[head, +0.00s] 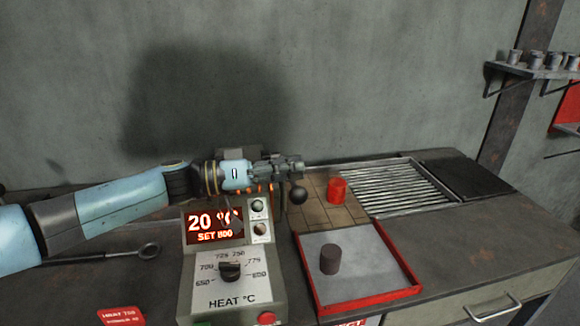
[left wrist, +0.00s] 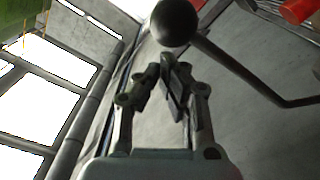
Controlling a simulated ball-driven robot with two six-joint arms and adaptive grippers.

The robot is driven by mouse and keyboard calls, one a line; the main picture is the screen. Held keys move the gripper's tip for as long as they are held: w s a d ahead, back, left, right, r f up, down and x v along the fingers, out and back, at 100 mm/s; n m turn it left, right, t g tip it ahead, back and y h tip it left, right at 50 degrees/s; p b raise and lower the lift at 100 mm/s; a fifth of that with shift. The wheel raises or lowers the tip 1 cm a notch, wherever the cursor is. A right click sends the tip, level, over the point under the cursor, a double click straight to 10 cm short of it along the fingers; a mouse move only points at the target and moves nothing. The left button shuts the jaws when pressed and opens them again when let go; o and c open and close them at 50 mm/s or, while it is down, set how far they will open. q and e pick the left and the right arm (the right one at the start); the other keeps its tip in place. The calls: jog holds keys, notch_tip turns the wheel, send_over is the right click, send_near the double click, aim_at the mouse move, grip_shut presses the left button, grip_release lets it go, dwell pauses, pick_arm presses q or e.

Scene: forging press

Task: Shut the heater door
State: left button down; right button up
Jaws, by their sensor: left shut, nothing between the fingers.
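My left gripper (head: 298,168) reaches in from the left above the control panel, with its fingers shut and empty. The left wrist view also shows the closed fingers (left wrist: 168,72). A dark ball knob (head: 298,195) is just below the fingertips in the head view. In the left wrist view the ball knob (left wrist: 174,22) sits beyond the fingertips on a bent dark rod (left wrist: 240,70). The fingers are not closed around it; I cannot tell whether they touch it. The heater (head: 240,154) is mostly hidden behind my left arm and the panel, so the door's position is unclear.
The control panel (head: 188,300) has a dial and a display reading 20 °C, SET 800. A red-rimmed tray (head: 405,262) holds a dark cylinder (head: 330,259). A glowing red cylinder (head: 337,189) stands on tiles near a ribbed rack (head: 395,190). A ring-ended tool (head: 148,251) lies left.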

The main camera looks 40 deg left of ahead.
pick_arm(q)
jog(key=shift+s+d+f, duration=0.1)
jog(key=shift+f, duration=0.15)
